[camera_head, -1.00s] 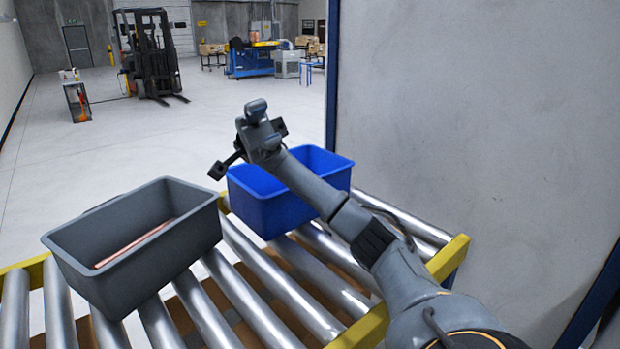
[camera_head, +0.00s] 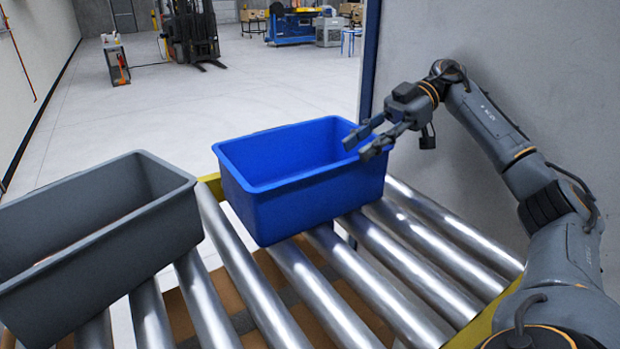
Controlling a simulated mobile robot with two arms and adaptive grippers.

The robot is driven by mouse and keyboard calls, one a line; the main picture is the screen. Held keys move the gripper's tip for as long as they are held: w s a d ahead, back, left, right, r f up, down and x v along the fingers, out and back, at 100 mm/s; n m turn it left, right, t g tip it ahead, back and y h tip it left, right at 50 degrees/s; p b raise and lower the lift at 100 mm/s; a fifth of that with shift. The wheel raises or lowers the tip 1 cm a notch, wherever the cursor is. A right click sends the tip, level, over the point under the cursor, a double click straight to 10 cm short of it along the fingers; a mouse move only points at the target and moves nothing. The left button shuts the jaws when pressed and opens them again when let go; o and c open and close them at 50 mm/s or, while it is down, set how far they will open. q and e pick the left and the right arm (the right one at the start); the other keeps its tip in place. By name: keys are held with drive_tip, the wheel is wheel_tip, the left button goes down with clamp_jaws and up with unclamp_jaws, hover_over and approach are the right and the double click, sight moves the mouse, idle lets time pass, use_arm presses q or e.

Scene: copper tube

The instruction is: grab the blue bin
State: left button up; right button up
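The blue bin (camera_head: 310,200) stands upright on the roller conveyor (camera_head: 330,290), near its far edge, and its visible inside looks empty. My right gripper (camera_head: 358,148) is at the bin's right side, fingers pointing left at the height of the right rim. Its two fingers are apart with a gap between them. I cannot tell whether a finger touches the rim or only overlaps it in the picture. My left gripper is out of view.
A grey bin (camera_head: 120,245) stands on the rollers left of the blue bin, with a narrow gap between them. A grey wall panel (camera_head: 480,60) rises behind my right arm. A forklift (camera_head: 190,30) and a small cart (camera_head: 115,60) stand far back on open floor.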

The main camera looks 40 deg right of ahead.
sight(335, 165)
drive_tip(key=shift+s+x, duration=0.1)
drive_tip(key=shift+x, duration=1.7)
drive_tip(key=shift+s+x, duration=0.15)
drive_tip(key=shift+x, duration=1.6)
drive_tip(key=shift+a+r, duration=0.1)
clamp_jaws()
drive_tip(key=shift+r, duration=0.1)
